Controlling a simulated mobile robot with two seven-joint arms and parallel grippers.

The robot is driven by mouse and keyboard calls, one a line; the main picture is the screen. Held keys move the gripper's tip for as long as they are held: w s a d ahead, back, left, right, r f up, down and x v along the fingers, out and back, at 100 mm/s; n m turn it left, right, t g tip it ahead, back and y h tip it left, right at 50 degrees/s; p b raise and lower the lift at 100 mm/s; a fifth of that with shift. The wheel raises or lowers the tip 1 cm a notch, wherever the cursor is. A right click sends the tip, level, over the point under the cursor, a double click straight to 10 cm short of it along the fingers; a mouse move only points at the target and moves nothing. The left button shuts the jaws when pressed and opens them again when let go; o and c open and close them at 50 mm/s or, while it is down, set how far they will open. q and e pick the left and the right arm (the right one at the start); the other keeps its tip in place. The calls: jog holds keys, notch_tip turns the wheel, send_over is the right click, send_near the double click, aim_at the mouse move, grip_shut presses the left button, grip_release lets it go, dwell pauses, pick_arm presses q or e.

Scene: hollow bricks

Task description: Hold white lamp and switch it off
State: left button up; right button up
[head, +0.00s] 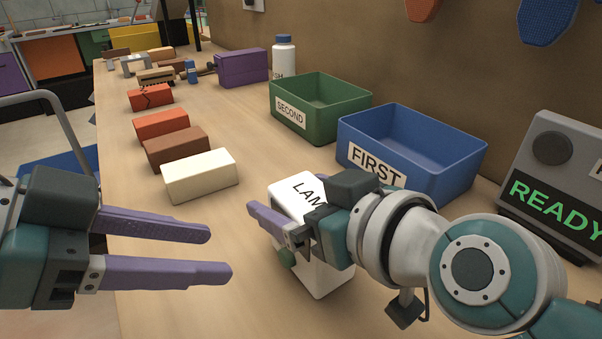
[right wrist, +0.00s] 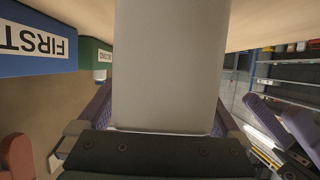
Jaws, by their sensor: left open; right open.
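The white lamp (head: 331,278) is a box lettered "LAM…" on top, standing on the bench at the lower middle of the head view.
A blue "FIRST" bin (head: 415,150) and a green "SECOND" bin (head: 318,105) stand behind the lamp. A "READY" device (head: 552,150) is at right. A cream brick (head: 200,177) and several other bricks line the left edge. Bench between cream brick and lamp is clear.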

jog(key=shift+c, duration=0.2)
grip_shut()
dwell(0.6)
dwell(0.8)
pick_arm(q)
jog(key=shift+c, duration=0.3)
grip_shut()
dwell(1.4)
